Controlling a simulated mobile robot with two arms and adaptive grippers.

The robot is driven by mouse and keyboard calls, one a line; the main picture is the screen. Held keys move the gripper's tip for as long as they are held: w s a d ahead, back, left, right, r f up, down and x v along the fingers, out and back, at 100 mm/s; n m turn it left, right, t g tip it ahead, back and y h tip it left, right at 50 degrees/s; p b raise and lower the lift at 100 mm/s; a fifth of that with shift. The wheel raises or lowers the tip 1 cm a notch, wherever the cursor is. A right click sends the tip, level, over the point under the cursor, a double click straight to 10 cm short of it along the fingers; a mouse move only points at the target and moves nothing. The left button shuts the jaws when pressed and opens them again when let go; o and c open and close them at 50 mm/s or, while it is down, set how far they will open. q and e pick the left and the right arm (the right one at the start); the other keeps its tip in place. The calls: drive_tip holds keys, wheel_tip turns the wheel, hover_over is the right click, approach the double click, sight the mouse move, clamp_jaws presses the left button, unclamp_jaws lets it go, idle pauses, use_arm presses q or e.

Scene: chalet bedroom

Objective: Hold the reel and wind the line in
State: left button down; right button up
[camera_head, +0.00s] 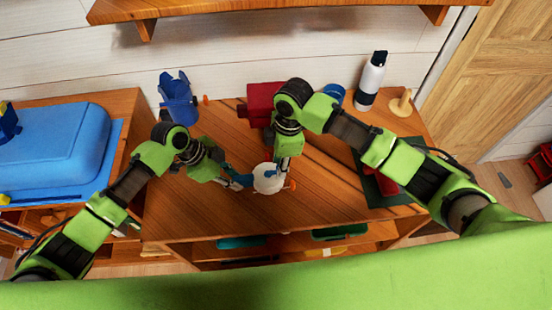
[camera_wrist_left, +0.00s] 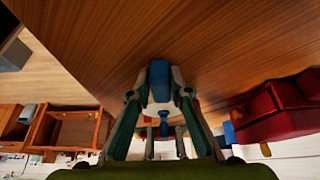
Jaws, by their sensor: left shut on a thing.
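The reel (camera_head: 268,180) shows in the head view as a white round body above the front middle of the wooden table, with blue parts and a small orange bit at its right side. My left gripper (camera_head: 238,181) reaches it from the left and is shut on its blue part. In the left wrist view a blue grip-like piece (camera_wrist_left: 159,78) sits between the fingers of my left gripper (camera_wrist_left: 160,92). My right gripper (camera_head: 279,172) is just above and behind the reel; its fingertips are largely hidden, and I cannot tell whether they touch it. No line is clearly visible.
A dark red box (camera_head: 260,100) stands behind my right arm; it also shows in the left wrist view (camera_wrist_left: 278,112). A blue object (camera_head: 177,98) stands at the back left. A white bottle (camera_head: 372,80) and wooden stand (camera_head: 401,104) are back right. A green mat (camera_head: 370,188) lies right.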

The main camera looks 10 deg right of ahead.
drive_tip(key=shift+d+r, duration=0.15)
drive_tip(key=shift+r, duration=1.35)
drive_tip(key=shift+d+r, duration=0.15)
drive_tip(key=shift+r, duration=1.35)
